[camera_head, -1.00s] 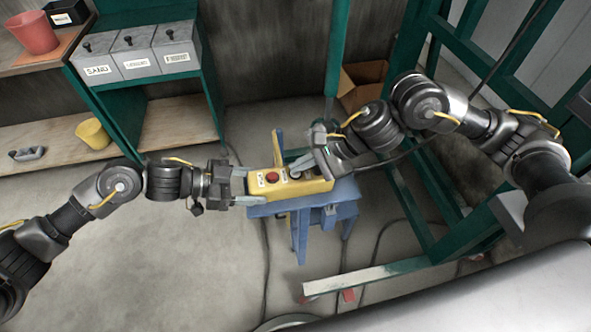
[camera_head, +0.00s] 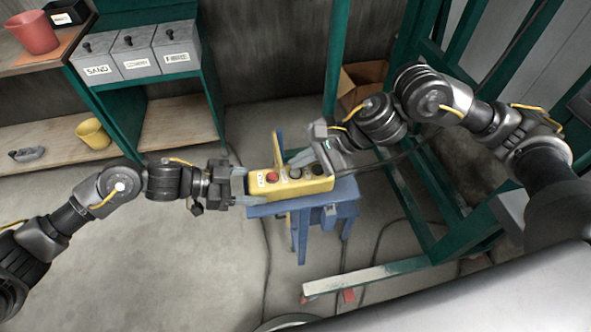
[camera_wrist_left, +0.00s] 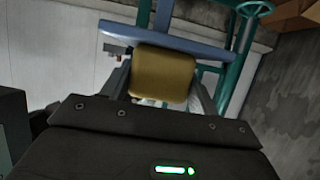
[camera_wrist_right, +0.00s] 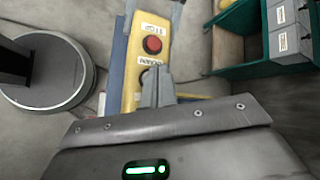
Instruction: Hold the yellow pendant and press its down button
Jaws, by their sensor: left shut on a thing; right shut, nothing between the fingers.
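The yellow pendant (camera_head: 285,187) lies lengthwise over the blue stand, with a red button (camera_head: 272,174), a grey middle button (camera_head: 295,173) and a dark button (camera_head: 317,169) on top. My left gripper (camera_head: 244,186) is shut on the pendant's left end; in the left wrist view the yellow end (camera_wrist_left: 163,75) sits between the fingers. My right gripper (camera_head: 296,161) is shut and empty, its tips by the middle button; I cannot tell whether they touch it. In the right wrist view the fingers (camera_wrist_right: 157,86) partly hide a button below the red one (camera_wrist_right: 152,45).
The blue stand (camera_head: 345,192) is beneath the pendant. A green frame (camera_head: 440,225) stands to the right, with a cardboard box (camera_head: 362,80) behind. Shelves at left hold grey bins (camera_head: 135,52) and a yellow cup (camera_head: 92,133). Cables lie on the floor.

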